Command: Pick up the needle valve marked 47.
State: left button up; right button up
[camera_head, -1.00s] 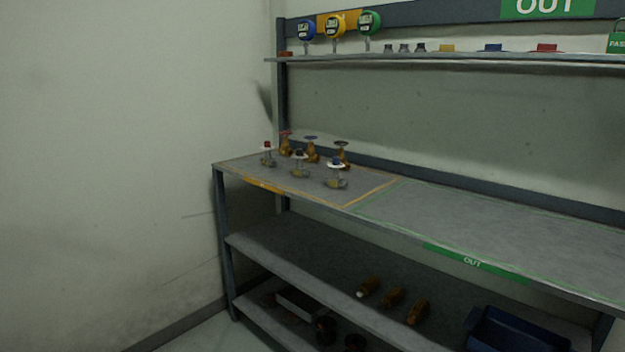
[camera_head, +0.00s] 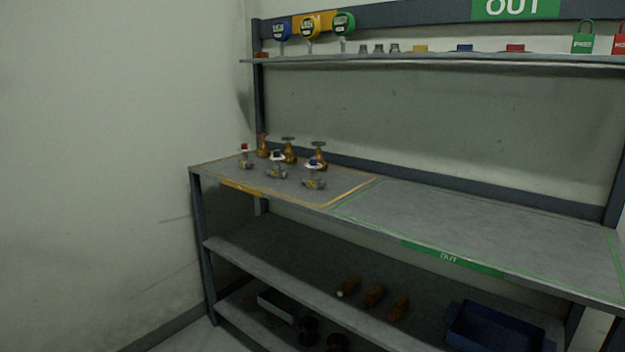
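Several valves stand in the yellow-outlined area at the left end of the workbench (camera_head: 480,222). Small yellow tags show on the front valves, but no number is readable, so I cannot tell which is marked 47. Neither gripper is in view.
The green-outlined OUT area on the right of the bench is bare. An upper shelf (camera_head: 420,60) carries gauges, small fittings and padlocks (camera_head: 582,42). The lower shelf holds brass parts (camera_head: 372,297) and a blue bin (camera_head: 497,328). A wall (camera_head: 100,150) stands close at left.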

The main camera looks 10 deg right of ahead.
aim_at(314, 182)
jog(key=i+j+z, duration=0.1)
jog(key=z, duration=0.75)
jog(key=i+j+z, duration=0.15)
jog(key=j+z, duration=0.25)
jog(key=i+j+z, duration=0.15)
jog(key=j+z, duration=0.2)
jog(key=i+j+z, duration=0.15)
jog(key=j, duration=0.3)
jog(key=j+z, duration=0.15)
jog(key=j, duration=0.25)
